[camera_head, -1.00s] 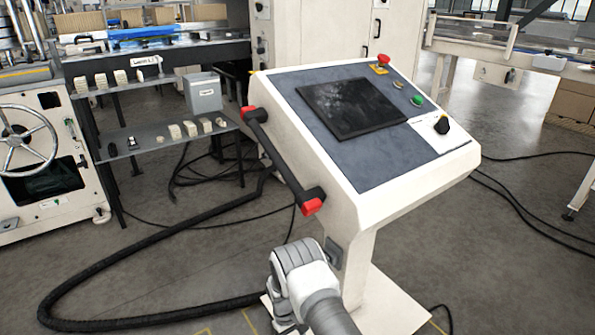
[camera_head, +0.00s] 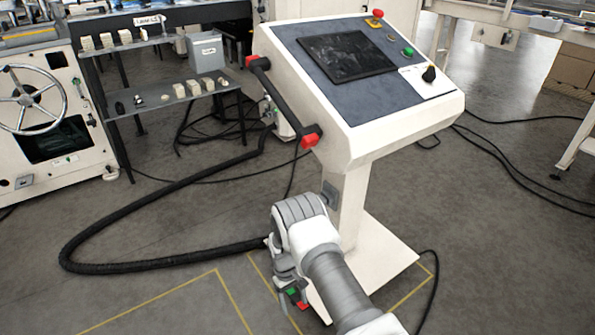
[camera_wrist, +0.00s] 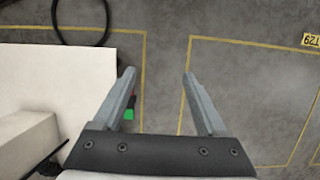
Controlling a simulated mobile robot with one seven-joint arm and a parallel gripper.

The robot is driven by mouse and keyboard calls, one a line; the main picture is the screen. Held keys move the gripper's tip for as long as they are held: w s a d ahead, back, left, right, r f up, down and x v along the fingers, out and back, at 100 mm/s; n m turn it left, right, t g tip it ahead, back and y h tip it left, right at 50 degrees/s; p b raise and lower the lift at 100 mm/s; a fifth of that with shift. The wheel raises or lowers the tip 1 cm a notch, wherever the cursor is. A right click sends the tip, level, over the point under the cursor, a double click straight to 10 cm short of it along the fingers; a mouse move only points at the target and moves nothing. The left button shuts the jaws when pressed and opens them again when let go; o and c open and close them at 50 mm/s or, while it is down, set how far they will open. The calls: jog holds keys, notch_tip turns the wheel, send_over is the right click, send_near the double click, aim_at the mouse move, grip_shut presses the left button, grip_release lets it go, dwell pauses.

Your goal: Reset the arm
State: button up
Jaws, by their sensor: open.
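My arm reaches up from the bottom of the head view, in front of the control console (camera_head: 355,70). My gripper (camera_head: 290,296) hangs low beside the console's post, pointing down, and is partly hidden behind my own wrist in that view. In the wrist view my gripper (camera_wrist: 158,75) has its two fingers wide apart with bare floor between them. A small green and red piece shows by the left finger in the wrist view; I cannot tell what it belongs to.
The console's white base plate (camera_head: 385,262) stands close to my arm. A thick black hose (camera_head: 75,225) loops over the floor at left. A shelf (camera_head: 165,98) with several small blocks and a handwheel machine (camera_head: 35,100) stand at left. Yellow lines mark open floor in front.

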jog(key=w+d+r+m+t+y, duration=0.1)
jog(key=w+d+r, duration=0.1)
jog(key=r, duration=1)
jog(key=w+d+r+m+t, duration=0.1)
jog(key=r, duration=1.1)
jog(key=w+d+r+m+t+y, duration=0.1)
jog(key=w+d+r, duration=0.1)
jog(key=r, duration=1)
jog(key=s+d+r+m+t, duration=0.15)
jog(key=s+d+r, duration=0.25)
jog(key=s+r, duration=0.55)
jog(key=s+d+r+m+t, duration=0.15)
jog(key=s+d+r, duration=0.25)
jog(key=s+r, duration=0.55)
jog(key=s+d+r+t, duration=0.2)
jog(key=s+t, duration=0.1)
jog(key=s, duration=0.6)
notch_tip(320, 180, up, 22)
jog(key=p, duration=2.3)
jog(key=shift+r+m+g, duration=0.2)
jog(key=shift+m+g, duration=0.1)
